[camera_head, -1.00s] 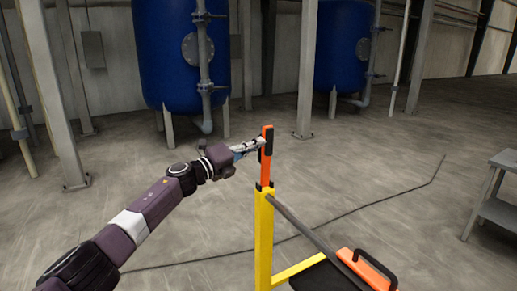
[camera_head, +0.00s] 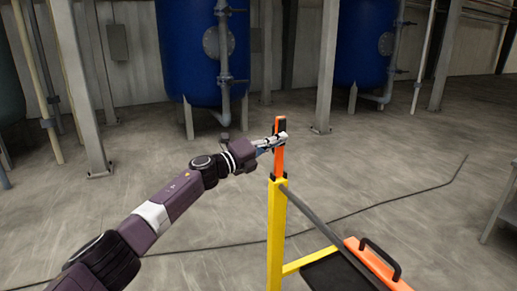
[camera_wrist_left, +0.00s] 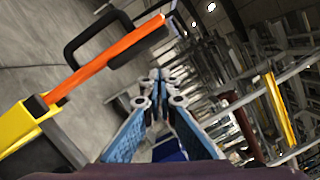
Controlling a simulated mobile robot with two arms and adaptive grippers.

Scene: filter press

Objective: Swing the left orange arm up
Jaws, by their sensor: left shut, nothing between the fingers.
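The left orange arm (camera_head: 280,158) stands upright on top of a yellow post (camera_head: 277,235) in the head view. In the left wrist view the orange arm (camera_wrist_left: 105,55) runs across the upper left, with a black loop handle (camera_wrist_left: 88,30) on its side. My left gripper (camera_head: 281,138) comes in from the left, its tips at the upper part of the arm; whether they touch it I cannot tell. In the wrist view the gripper's fingers (camera_wrist_left: 157,82) are shut and empty, beside the orange arm. My right gripper is in neither view.
A second orange arm (camera_head: 365,258) with a black handle lies low at the right. A grey bar (camera_head: 318,222) slopes from the post towards it. Blue tanks (camera_head: 197,75) and grey columns stand behind. A dark cable crosses the open concrete floor.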

